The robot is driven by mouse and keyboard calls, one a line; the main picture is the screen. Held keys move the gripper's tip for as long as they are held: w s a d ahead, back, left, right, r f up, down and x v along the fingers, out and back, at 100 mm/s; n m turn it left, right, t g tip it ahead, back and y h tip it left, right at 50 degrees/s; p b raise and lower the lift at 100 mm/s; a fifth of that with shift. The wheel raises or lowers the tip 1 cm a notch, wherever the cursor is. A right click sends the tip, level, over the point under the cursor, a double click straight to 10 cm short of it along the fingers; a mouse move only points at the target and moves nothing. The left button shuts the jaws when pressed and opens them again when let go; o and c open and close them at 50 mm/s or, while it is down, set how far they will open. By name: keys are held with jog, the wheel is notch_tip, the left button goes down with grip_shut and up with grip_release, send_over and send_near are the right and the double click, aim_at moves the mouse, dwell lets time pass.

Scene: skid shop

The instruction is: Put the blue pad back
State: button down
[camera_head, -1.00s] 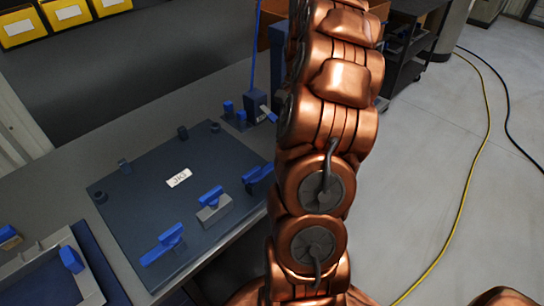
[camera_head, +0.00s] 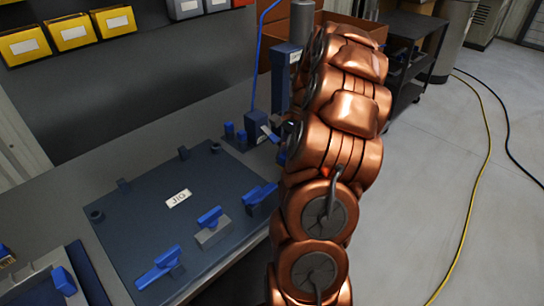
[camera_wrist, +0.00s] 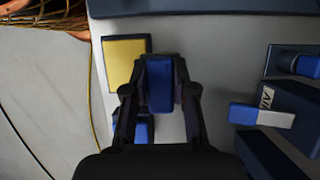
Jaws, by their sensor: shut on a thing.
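My gripper (camera_wrist: 160,92) is shut on a blue block-shaped piece, which I take as the blue pad (camera_wrist: 159,84), in the wrist view. The pad sits between the two dark fingers, above a pale grey surface. A yellow pad (camera_wrist: 121,62) in a dark frame lies just left of and beyond the fingers. Another blue part (camera_wrist: 142,131) shows partly behind the left finger. In the head view my copper arm hides the gripper and the pad.
A dark jig plate (camera_head: 140,218) with blue-handled clamps lies on the grey bench. A dark box with a blue-and-white lever (camera_wrist: 262,115) is right of my gripper in the wrist view. A dark post (camera_head: 282,78) stands at the bench's back. Yellow bins (camera_head: 70,32) hang behind.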

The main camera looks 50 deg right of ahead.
jog(key=w, duration=0.5)
jog(key=shift+a+f+p, duration=0.3)
jog(key=shift+a+p, duration=0.05)
jog(key=shift+a, duration=0.05)
jog(key=shift+f+p, duration=0.4)
jog(key=shift+f, duration=1.3)
jog(key=shift+f, duration=0.1)
jog(key=c, duration=0.9)
grip_release()
jog(key=shift+c, duration=0.2)
jog(key=b+v, duration=0.1)
jog(key=v, duration=1.1)
jog(key=shift+b, duration=0.4)
jog(key=shift+s, duration=0.1)
